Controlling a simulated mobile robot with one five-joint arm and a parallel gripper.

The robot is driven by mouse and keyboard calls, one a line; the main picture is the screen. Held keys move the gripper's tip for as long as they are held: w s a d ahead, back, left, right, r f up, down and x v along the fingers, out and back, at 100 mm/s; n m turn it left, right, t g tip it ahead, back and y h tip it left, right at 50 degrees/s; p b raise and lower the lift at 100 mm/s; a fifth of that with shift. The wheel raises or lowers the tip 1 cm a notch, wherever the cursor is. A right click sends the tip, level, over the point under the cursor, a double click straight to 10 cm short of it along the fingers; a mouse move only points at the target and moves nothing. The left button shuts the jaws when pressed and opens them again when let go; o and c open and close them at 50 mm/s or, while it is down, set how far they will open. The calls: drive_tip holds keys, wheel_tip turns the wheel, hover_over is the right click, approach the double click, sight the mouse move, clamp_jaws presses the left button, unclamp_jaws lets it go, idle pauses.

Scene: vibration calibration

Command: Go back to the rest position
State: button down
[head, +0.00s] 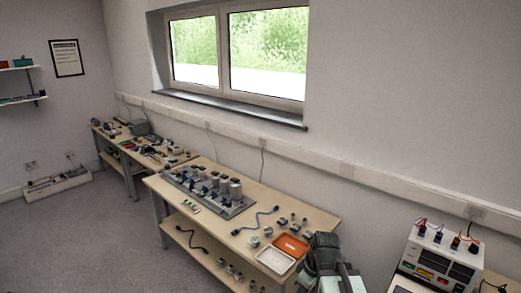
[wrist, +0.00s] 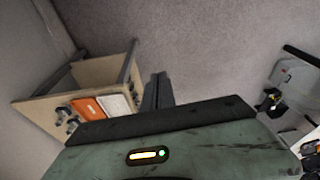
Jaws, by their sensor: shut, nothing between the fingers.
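My gripper (wrist: 158,92) shows in the wrist view as dark fingers pressed together, with nothing between them. They stick out beyond the dark edge of my green-grey wrist housing. The fingers are in front of open grey floor, to the right of the workbench in that picture and apart from it. In the head view my folded arm stands at the bottom, just right of the near bench's end; the fingertips cannot be made out there.
The near workbench (head: 152,183) carries a grey plate of cylinders (head: 248,204), a blue cable (head: 262,219), an orange tray (head: 302,239) and a white tray (head: 276,262). A white instrument (head: 434,262) stands at right. Grey floor (head: 90,240) is clear at left.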

drive_tip(key=s+m, duration=0.1)
drive_tip(key=m, duration=0.2)
drive_tip(key=s+d+m+g+h, duration=0.1)
drive_tip(key=m, duration=0.3)
drive_tip(key=s+d+m+h, duration=0.1)
drive_tip(key=m, duration=0.2)
drive_tip(key=shift+s+d+f+m+g, duration=0.25)
drive_tip(key=shift+s+f+m+g, duration=0.05)
drive_tip(key=shift+s+f, duration=0.1)
